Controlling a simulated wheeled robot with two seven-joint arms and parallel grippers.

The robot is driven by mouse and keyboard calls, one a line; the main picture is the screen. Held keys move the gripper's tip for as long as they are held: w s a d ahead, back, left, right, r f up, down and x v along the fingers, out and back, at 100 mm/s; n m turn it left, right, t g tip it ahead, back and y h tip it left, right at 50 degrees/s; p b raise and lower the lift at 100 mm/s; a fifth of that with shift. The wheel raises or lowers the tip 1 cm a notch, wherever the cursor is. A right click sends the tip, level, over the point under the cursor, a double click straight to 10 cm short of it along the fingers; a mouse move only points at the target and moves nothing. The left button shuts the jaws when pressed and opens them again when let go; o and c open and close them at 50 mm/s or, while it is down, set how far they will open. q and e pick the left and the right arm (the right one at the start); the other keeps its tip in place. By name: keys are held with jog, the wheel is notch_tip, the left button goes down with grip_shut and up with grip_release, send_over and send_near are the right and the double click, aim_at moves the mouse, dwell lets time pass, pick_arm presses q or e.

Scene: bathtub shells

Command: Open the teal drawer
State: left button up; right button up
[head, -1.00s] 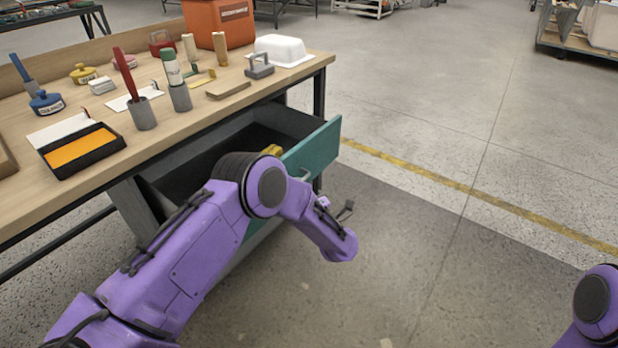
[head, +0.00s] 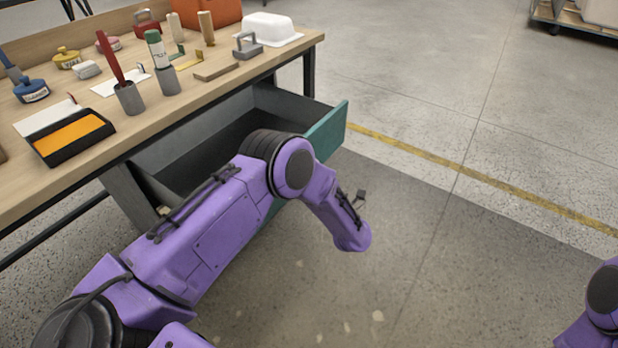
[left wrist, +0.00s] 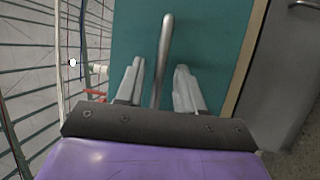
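The teal drawer (head: 327,133) under the workbench stands well pulled out, its dark inside (head: 205,150) visible from above. In the left wrist view its teal front (left wrist: 215,40) fills the middle, with a metal bar handle (left wrist: 166,45) running lengthwise. My left gripper (left wrist: 160,68) has its two pale fingers apart, one on each side of the handle, with visible gaps to it. In the head view my left arm hides the left gripper, the handle and part of the drawer front. My right gripper is out of view; only part of my right arm shows at the right edge.
The workbench top (head: 150,105) holds a stamp pad (head: 70,138), grey cups with tools (head: 129,98), a white tub (head: 268,28) and an orange box (head: 200,12). The floor (head: 420,220) right of the drawer is clear, crossed by a yellow line (head: 440,160).

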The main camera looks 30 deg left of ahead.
pick_arm(q)
jog(key=v, duration=1)
jog(key=shift+d, duration=0.25)
jog(key=shift+s, duration=0.1)
